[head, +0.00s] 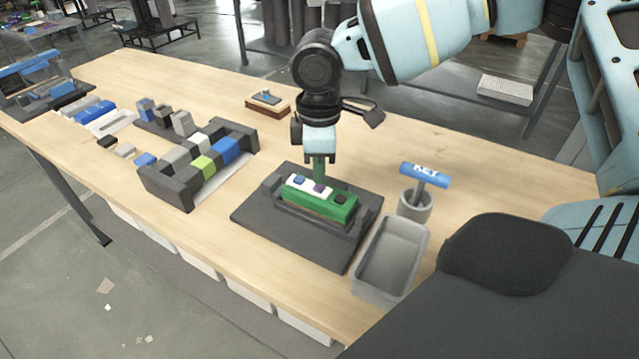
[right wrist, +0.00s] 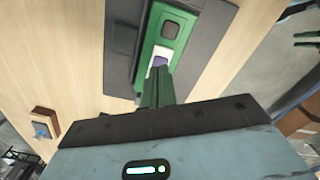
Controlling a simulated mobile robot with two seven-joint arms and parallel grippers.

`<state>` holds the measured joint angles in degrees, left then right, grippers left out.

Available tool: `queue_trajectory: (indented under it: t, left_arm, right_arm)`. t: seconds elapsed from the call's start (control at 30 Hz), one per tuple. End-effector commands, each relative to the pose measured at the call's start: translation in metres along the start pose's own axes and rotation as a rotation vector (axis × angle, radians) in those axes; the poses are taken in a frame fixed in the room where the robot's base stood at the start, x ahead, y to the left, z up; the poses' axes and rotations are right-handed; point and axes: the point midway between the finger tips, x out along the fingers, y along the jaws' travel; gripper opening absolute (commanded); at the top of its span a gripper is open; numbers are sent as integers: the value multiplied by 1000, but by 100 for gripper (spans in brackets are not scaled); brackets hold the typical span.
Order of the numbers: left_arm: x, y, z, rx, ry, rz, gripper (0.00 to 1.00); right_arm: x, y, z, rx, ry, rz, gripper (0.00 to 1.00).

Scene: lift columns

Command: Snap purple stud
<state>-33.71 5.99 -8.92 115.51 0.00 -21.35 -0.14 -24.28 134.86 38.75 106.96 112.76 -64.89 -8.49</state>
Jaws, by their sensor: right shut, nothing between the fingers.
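The purple stud (head: 319,188) sits on the white part of a green block (head: 318,209), between a blue stud (head: 299,179) and a black stud (head: 340,198). The block rests in a dark fixture (head: 258,215) on the table. My right gripper (head: 319,179) points down with its fingers shut and empty, its tips at or just above the purple stud. The right wrist view shows the purple stud (right wrist: 159,61) right at the fingertips (right wrist: 158,70), partly hidden by them. I cannot tell whether they touch. My left gripper is not in view.
A dark rack (head: 160,187) with coloured blocks stands to the left. A small wooden block (head: 267,103) lies behind.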

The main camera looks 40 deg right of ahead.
Motion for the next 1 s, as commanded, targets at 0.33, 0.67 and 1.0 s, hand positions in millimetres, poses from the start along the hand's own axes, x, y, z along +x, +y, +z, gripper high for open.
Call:
queue_trajectory:
  t: [0.33,0.67,1.0]
  left_arm:
    - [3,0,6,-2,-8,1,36]
    - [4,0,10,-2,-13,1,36]
    - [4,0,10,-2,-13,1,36]
  right_arm:
    - [10,0,0,0,-1,-1,0]
    - [16,0,0,0,0,0,0]
    - [16,0,0,0,-1,-1,0]
